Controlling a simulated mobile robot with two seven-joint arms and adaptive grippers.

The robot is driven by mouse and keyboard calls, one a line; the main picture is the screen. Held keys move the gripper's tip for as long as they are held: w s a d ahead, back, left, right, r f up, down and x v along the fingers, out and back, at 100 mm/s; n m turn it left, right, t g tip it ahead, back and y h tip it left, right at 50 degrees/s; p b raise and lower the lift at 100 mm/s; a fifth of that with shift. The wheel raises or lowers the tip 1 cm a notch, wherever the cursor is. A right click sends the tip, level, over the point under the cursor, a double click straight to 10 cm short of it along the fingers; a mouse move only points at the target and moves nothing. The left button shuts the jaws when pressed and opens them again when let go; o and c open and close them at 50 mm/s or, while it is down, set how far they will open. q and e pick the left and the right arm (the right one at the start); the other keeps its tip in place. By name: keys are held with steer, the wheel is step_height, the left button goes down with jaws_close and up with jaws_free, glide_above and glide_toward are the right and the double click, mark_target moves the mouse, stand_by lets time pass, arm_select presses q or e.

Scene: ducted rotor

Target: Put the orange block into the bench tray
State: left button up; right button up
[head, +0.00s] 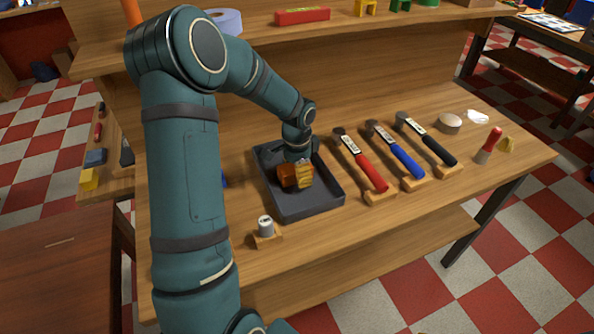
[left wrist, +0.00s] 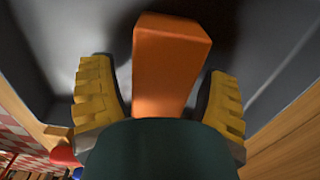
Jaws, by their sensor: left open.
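The orange block (head: 285,179) is inside the dark grey bench tray (head: 320,206), within its walls. My left gripper (head: 298,172) is low over the tray, with its yellow fingers beside the block. In the left wrist view the orange block (left wrist: 172,60) stands between the two spread yellow fingers, with a visible gap on each side. The grey tray floor (left wrist: 265,50) shows around it. The gripper is open. The lower part of the block is hidden by the gripper body in the left wrist view. My right gripper is in neither view.
Right of the tray, red (head: 364,166), blue (head: 398,153) and black-handled (head: 428,142) hammers lie on wooden rests. A small grey cylinder (head: 265,225) stands on a wooden block in front of the tray. A shelf (head: 350,27) runs behind.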

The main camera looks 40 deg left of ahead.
arm_select(q)
steer(key=shift+r, duration=0.1)
step_height(320, 180, up, 12)
steer(key=p, duration=0.3)
stand_by(0.6)
